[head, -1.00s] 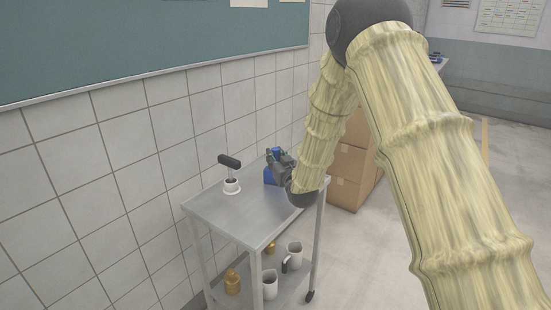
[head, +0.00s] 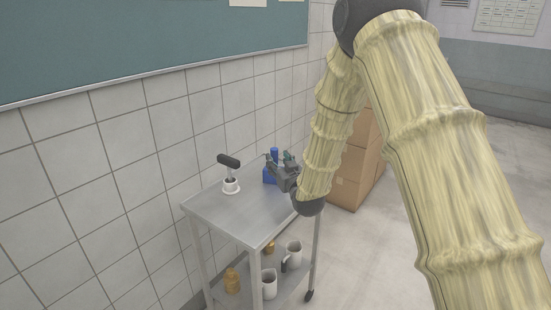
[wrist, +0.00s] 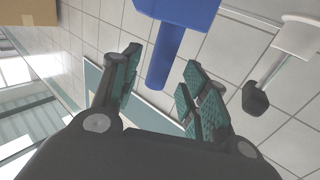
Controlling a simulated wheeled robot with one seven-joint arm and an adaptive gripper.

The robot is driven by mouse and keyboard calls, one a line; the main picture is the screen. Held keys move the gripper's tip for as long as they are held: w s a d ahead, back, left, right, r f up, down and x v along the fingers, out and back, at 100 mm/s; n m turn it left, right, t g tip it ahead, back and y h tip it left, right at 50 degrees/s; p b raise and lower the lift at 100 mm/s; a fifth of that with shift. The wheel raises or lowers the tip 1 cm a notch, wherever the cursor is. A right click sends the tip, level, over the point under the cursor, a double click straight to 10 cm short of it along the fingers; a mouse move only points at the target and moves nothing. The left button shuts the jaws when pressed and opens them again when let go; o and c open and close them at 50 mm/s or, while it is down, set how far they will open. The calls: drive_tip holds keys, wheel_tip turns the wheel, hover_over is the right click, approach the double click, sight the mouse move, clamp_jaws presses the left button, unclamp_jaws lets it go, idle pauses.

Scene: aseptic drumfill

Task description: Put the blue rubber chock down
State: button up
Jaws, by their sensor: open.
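The blue rubber chock (head: 270,176) stands upright at the back of the metal cart's top (head: 238,212), its blue post pointing up. In the wrist view the chock's wide blue body (wrist: 182,12) is at the top edge, and its post reaches down the picture between my fingers. My gripper (head: 284,166) is beside the chock, on its right in the head view, and partly covers it. In the wrist view my gripper (wrist: 162,58) is open, with a visible gap between each finger and the post.
A white-based holder (head: 231,187) with a black-handled tool stands on the cart top, left of the chock. Mugs (head: 269,284) and amber bottles (head: 232,280) sit on the lower shelf. Cardboard boxes (head: 349,178) stand behind my arm. The cart top's front is clear.

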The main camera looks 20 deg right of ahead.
drive_tip(key=s, duration=0.8)
drive_tip(key=shift+d, duration=0.25)
